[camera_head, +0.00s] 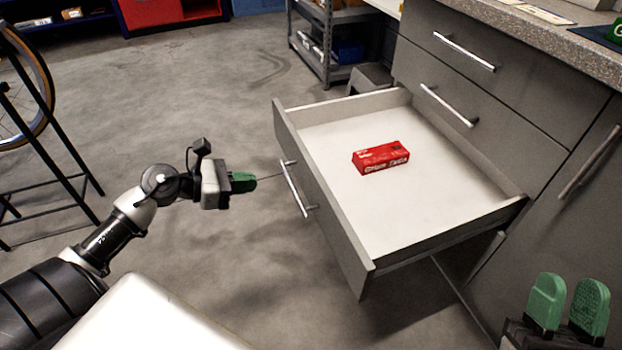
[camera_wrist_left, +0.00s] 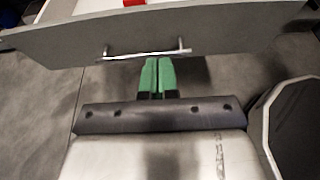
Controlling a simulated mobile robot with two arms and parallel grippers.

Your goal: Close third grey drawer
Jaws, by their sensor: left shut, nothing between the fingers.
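The third grey drawer (camera_head: 322,212) is pulled far out of the grey cabinet, with a red box (camera_head: 381,157) lying inside it. Its front panel and silver bar handle (camera_head: 293,189) face my left gripper. My left gripper (camera_head: 252,181) is shut and empty, a short way left of the handle in the head view. In the left wrist view the green fingertips (camera_wrist_left: 158,60) are together just below the handle (camera_wrist_left: 147,54) in the picture; I cannot tell whether they touch it. My right gripper (camera_head: 568,305) is at the lower right, its green fingers apart and empty.
Two shut drawers with bar handles (camera_head: 464,52) are above the open one, under a speckled countertop (camera_head: 540,32). A cabinet door (camera_head: 560,200) is at right. A bike stand (camera_head: 50,160) is at left. Open floor (camera_head: 190,100) lies between.

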